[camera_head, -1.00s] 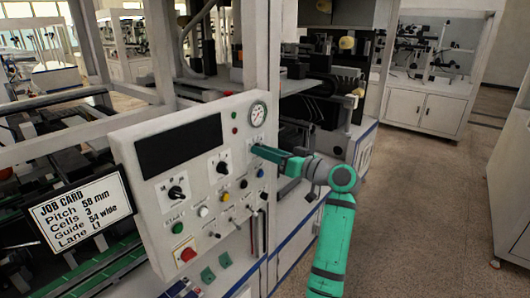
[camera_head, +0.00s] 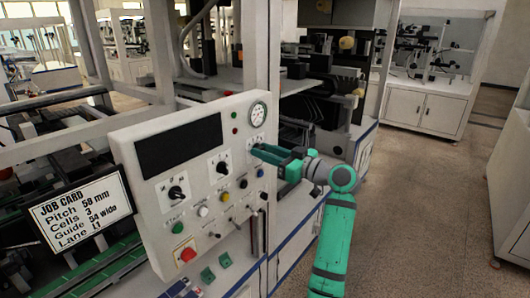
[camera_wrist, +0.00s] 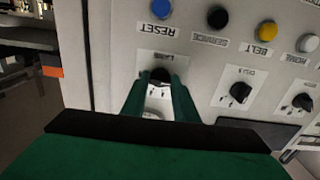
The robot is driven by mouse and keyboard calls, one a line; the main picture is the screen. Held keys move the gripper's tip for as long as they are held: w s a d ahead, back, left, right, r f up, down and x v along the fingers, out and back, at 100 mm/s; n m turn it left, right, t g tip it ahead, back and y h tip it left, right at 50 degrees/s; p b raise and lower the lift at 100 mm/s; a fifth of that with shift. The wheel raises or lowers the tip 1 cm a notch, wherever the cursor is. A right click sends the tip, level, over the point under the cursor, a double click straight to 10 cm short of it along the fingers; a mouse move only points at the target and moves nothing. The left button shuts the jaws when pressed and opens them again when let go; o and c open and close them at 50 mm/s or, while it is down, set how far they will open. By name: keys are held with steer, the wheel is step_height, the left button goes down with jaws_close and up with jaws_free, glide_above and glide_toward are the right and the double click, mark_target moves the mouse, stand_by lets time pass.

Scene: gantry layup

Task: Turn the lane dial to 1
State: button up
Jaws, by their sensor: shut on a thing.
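The lane dial (camera_wrist: 160,74) is a black knob on a white label plate on the control panel, upside down in the wrist view. Its label is small and blurred. My gripper (camera_wrist: 159,84) has its two green fingers on either side of the knob and is shut on it. In the head view my gripper (camera_head: 260,150) reaches the upper right of the panel (camera_head: 155,225) and hides most of this dial. The fingers hide which mark the pointer faces.
Two other black dials, one (camera_head: 222,168) beside the lane dial and one (camera_head: 178,192) further left, sit close by. Below are coloured buttons, including a yellow one (camera_head: 224,196) and a red one (camera_head: 188,254). A gauge (camera_head: 258,114) is above. Open floor lies right.

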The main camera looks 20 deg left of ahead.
steer(key=shift+f, duration=0.15)
steer(key=o, duration=1.1)
steer(key=shift+c, duration=0.2)
steer(key=v, duration=1)
steer(key=shift+s+d, duration=0.2)
steer(key=shift+d, duration=0.15)
